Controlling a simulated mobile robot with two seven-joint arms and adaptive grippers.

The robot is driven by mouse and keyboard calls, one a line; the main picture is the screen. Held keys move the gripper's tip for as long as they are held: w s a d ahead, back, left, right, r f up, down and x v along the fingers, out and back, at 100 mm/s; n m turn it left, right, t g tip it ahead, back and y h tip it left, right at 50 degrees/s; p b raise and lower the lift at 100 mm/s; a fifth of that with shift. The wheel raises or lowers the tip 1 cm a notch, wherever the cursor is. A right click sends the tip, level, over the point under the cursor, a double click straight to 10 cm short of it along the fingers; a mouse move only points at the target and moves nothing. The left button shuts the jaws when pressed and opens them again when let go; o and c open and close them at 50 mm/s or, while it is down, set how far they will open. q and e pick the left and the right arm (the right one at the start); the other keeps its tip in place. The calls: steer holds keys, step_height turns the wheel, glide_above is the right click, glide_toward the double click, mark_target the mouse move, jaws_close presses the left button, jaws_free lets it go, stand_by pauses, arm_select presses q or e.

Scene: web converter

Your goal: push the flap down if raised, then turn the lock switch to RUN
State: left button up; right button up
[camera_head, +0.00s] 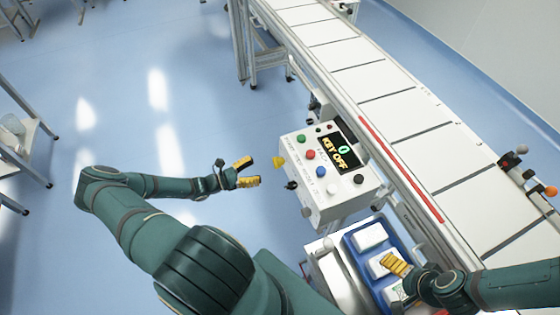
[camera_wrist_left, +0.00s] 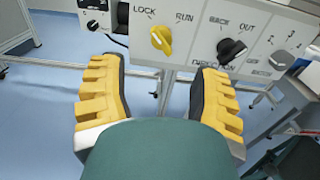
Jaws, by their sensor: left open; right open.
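The lock switch is a yellow knob (camera_wrist_left: 161,40) on the white panel front, under the printed words LOCK and RUN. Its grip slants from upper left to lower right, with the upper end toward LOCK. It also shows in the head view (camera_head: 279,162) on the left side of the control box (camera_head: 318,197). My left gripper (camera_head: 251,172) is open and empty, left of the knob and apart from it; its fingers (camera_wrist_left: 160,95) show below the knob in the wrist view. I cannot make out a raised flap. My right gripper (camera_head: 393,262) is open over the blue tray.
A black knob (camera_wrist_left: 232,50) marked BACK and OUT sits right of the yellow one. The box's display (camera_head: 342,154) reads KEY OFF. The blue tray (camera_head: 352,252) holds white packs. A conveyor (camera_head: 400,104) runs behind the box.

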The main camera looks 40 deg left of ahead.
mark_target(279, 162)
arm_select(q)
steer(key=x, duration=0.9)
steer(key=shift+w+d, duration=0.25)
steer(key=shift+w, duration=0.05)
